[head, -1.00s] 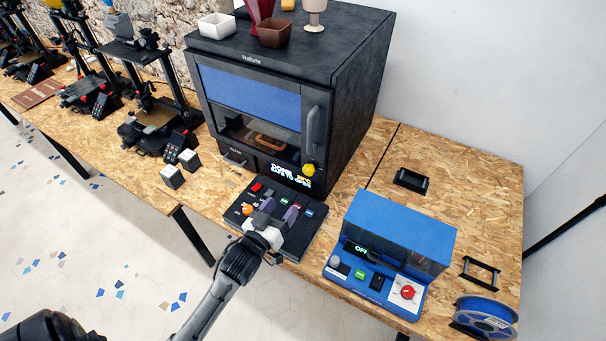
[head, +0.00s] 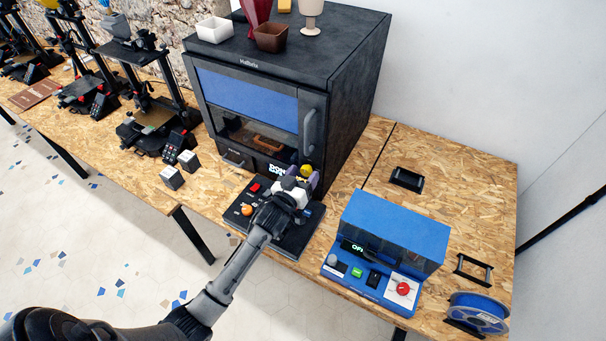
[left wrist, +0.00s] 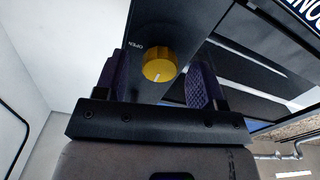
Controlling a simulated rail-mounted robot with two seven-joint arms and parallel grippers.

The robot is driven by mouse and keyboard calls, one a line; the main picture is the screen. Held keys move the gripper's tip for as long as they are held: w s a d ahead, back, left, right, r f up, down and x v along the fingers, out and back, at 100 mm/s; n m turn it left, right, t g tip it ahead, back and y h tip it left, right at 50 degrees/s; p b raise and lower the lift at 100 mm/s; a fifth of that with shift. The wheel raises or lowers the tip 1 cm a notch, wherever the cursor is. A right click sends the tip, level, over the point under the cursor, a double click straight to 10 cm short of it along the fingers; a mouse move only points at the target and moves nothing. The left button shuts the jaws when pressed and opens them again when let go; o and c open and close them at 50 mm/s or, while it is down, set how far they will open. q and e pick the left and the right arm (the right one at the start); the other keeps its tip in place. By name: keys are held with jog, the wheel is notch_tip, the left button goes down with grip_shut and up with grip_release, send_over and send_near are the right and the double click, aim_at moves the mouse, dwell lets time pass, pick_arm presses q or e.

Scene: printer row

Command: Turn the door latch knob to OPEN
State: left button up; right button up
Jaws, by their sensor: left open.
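The yellow latch knob (head: 306,170) sits low on the right of the front of the black enclosure (head: 349,95). In the left wrist view the knob (left wrist: 159,63) has a pale pointer mark at its lower edge, and the word OPEN shows to its upper left. My left gripper (head: 304,181) is open in front of the knob. In the left wrist view its two purple-padded fingers (left wrist: 160,83) stand on either side of the knob, with a gap on each side. Whether the fingertips reach past the knob's face is hard to tell. My right gripper is not in view.
A black control box (head: 229,193) with coloured buttons lies below my left arm. A blue machine (head: 395,230) with a red knob stands to the right. A vertical door handle (head: 310,131) is above the latch knob. The display is partly hidden by my gripper.

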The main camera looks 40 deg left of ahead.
pick_arm(q)
jog(key=shift+c, duration=0.3)
jog(key=c, duration=0.9)
jog(key=shift+o, duration=0.2)
